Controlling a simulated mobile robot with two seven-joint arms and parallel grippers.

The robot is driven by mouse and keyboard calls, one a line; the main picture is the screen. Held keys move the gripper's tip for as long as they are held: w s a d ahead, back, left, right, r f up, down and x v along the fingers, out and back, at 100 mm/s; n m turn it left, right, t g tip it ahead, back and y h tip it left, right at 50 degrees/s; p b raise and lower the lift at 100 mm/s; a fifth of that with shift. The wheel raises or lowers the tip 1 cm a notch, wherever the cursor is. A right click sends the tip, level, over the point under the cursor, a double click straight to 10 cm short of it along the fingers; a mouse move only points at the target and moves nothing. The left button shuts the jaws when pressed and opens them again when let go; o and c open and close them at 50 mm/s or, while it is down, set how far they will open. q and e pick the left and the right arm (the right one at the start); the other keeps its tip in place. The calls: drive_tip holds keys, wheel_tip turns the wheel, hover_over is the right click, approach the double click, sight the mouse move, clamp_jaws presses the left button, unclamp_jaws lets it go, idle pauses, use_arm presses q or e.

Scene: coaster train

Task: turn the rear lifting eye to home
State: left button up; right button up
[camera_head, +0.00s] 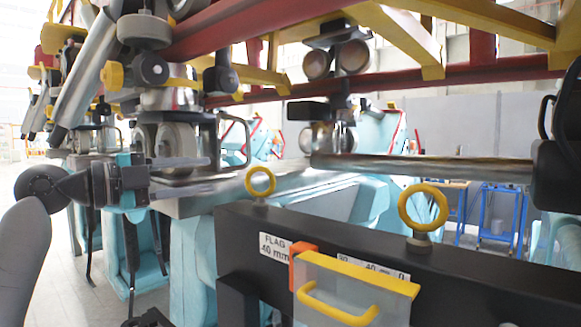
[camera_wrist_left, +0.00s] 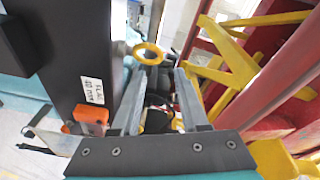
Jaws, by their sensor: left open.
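Two yellow lifting eyes stand on the dark beam (camera_head: 330,245). The smaller, farther eye (camera_head: 272,181) is at the beam's left end, and the larger, nearer eye (camera_head: 403,207) is to the right. The frames do not mark which is rear. My left gripper (camera_head: 209,175) is open and empty, left of the farther eye and apart from it, fingers pointing right. In the left wrist view, my open fingers (camera_wrist_left: 160,72) point toward one yellow eye (camera_wrist_left: 136,52), which shows just beyond their tips with nothing between them. My right gripper does not show.
Red and yellow frame members (camera_head: 270,28) with wheels hang above. A grey rail (camera_head: 420,168) runs behind the beam. A clear box with a yellow handle (camera_head: 340,308) and an orange block (camera_head: 303,256) are on the beam's near side, by the FLAG 40 mm label (camera_head: 275,246).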

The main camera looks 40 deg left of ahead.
sight(251, 169)
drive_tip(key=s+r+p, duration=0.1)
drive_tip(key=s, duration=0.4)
use_arm(q)
drive_tip(key=p+x, duration=0.4)
drive_tip(key=x, duration=0.7)
drive_tip(key=shift+w+d+r, duration=0.1)
drive_tip(key=shift+w+d, duration=0.05)
drive_tip(key=shift+w, duration=0.15)
drive_tip(key=shift+p+x, duration=0.65)
drive_tip(key=shift+x, duration=0.3)
drive_tip(key=shift+w+d+p, duration=0.1)
drive_tip(key=shift+w+p, duration=0.35)
drive_tip(key=shift+w, duration=0.15)
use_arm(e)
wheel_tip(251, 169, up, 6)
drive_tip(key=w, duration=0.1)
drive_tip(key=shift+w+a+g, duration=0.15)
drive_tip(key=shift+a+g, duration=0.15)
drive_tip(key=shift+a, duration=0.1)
use_arm(q)
clamp_jaws()
